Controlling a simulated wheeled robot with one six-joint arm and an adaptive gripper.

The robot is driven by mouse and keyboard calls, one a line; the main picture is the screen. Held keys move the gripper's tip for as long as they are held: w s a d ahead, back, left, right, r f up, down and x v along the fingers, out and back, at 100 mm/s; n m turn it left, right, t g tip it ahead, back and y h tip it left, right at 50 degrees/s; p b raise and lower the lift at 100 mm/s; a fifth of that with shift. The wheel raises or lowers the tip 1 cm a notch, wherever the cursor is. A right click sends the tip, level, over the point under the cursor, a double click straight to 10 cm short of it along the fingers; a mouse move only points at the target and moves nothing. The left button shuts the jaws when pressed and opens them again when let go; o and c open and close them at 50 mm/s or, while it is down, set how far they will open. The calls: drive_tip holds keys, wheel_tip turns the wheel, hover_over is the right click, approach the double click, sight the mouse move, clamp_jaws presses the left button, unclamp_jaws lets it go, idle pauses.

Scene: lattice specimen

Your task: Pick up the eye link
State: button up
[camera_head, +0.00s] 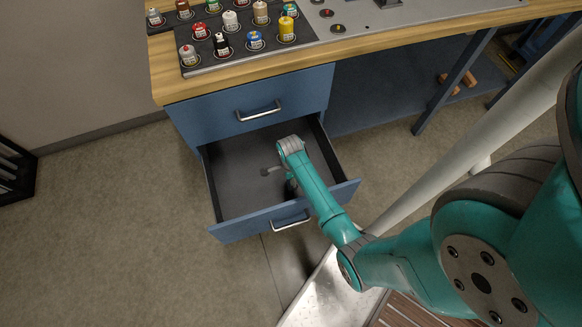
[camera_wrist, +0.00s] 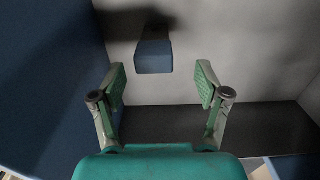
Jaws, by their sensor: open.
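My gripper (camera_wrist: 161,82) is open and empty, its two green-padded fingers spread apart in the wrist view. Just beyond the fingertips, about midway between them, is a small blue-grey block-like piece (camera_wrist: 154,60); no eye shows on it, so I cannot tell whether it is the eye link. In the head view my gripper (camera_head: 280,177) is inside the open lower drawer (camera_head: 232,203), mostly hidden by my wrist and forearm. I cannot make out the eye link there.
Drawer walls stand close around my gripper; the blue drawer front (camera_head: 250,226) is pulled out. The closed upper drawer (camera_head: 222,118) is above it. On the worktop (camera_head: 220,87) stand several small coloured bottles on a dark mat. The visible drawer floor is mostly bare.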

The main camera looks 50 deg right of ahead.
drive_tip(key=shift+s+a+f, duration=0.1)
drive_tip(key=shift+s+f, duration=0.05)
drive_tip(key=shift+f, duration=1.55)
drive_tip(key=shift+s+a+f, duration=0.1)
drive_tip(key=shift+s+f, duration=0.05)
drive_tip(key=shift+f, duration=1.55)
clamp_jaws()
